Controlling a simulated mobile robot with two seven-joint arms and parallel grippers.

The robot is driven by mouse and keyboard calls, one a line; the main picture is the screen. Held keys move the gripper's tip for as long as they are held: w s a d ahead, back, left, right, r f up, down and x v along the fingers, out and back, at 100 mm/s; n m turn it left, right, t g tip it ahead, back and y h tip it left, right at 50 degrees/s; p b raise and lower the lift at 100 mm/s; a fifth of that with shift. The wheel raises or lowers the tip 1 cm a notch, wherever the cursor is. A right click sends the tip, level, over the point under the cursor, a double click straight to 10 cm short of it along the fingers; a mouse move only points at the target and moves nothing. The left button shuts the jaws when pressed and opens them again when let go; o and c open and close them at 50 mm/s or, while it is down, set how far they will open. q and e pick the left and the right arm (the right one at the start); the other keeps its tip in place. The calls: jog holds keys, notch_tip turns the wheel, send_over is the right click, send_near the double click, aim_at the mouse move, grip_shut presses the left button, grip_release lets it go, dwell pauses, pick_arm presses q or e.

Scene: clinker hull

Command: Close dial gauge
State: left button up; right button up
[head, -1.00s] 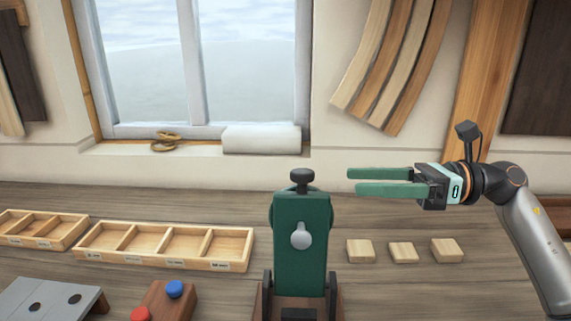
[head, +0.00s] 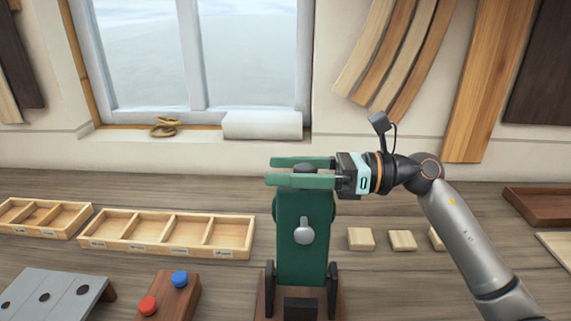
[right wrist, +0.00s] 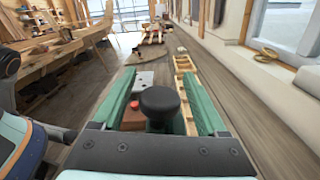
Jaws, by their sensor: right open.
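The green upright body (head: 301,255), which I take to be the dial gauge, stands on a brown base between dark side brackets. It has a pale round-ended knob (head: 303,231) on its front. A black knob on its top is largely hidden by my fingers in the head view. In the right wrist view this black knob (right wrist: 160,101) sits between the two green fingers, with gaps on both sides. My right gripper (head: 270,171) is open at the top of the body, its fingers pointing left. My left gripper is not in view.
Wooden compartment trays (head: 165,250) lie at the left. A brown block with red and blue buttons (head: 180,278) and a grey holed plate (head: 45,290) are in front. Small wooden blocks (head: 361,239) lie right of the green body, below my right arm. The window wall is behind.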

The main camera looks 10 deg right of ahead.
jog(key=shift+a, duration=0.1)
grip_shut()
dwell(0.6)
dwell(0.8)
